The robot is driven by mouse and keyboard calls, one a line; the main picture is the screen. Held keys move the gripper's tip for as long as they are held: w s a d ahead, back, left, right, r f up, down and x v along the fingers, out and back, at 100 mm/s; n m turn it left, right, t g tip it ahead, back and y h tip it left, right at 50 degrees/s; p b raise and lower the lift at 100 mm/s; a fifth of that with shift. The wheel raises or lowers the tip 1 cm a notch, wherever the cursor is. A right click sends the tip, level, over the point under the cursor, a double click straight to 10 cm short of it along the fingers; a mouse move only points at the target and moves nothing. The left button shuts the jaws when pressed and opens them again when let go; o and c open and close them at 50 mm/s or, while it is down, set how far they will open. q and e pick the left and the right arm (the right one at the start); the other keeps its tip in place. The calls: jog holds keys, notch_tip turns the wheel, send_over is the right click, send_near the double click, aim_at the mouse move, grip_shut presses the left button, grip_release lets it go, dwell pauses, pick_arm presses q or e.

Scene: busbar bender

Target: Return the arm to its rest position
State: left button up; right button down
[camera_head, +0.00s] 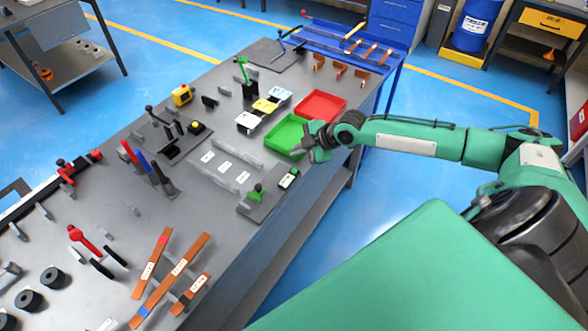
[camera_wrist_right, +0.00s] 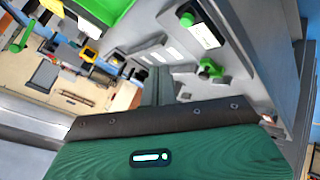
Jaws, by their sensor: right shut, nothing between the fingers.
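My right arm comes in from the right in the head view, stretched out over the table's right edge. My right gripper (camera_head: 314,146) is shut and empty, beside the near end of the green tray (camera_head: 287,133). It appears to be above the table edge; I cannot tell whether it touches the tray. In the right wrist view the green tray (camera_wrist_right: 103,8) shows at the top, and a small device with a green button (camera_wrist_right: 203,30) lies at upper right. My left gripper is not in view.
The grey workbench (camera_head: 120,205) carries a red tray (camera_head: 320,105), a green-knobbed fixture (camera_head: 257,193), a black-and-green device (camera_head: 288,179) and copper bars (camera_head: 172,280) at the near end. Blue floor (camera_head: 400,210) is free right of the bench.

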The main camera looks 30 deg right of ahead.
dwell(0.3)
jog(key=s+a+f+m+g, duration=0.1)
jog(key=s+a+f+m, duration=0.15)
jog(key=s+a, duration=0.6)
jog(key=s+a+f+m+g, duration=0.1)
jog(key=s+a+f, duration=0.4)
jog(key=a, duration=0.6)
jog(key=s+d+r+m+g+h, duration=0.1)
jog(key=s+d+m+h, duration=0.2)
jog(key=s+m, duration=0.35)
jog(key=s+d+r+m+g+h, duration=0.15)
jog(key=s+m, duration=0.25)
jog(key=s, duration=0.6)
notch_tip(320, 180, down, 32)
jog(key=s, duration=0.2)
jog(key=s+d+f+g, duration=0.1)
jog(key=s+d+f, duration=0.1)
jog(key=s+f, duration=0.7)
jog(key=s+d+f+g, duration=0.1)
jog(key=s+d+f, duration=0.1)
jog(key=s+f, duration=0.7)
jog(key=shift+d+f+n+h, duration=0.15)
jog(key=shift+f+n+h, duration=0.1)
jog(key=shift+n+h, duration=0.1)
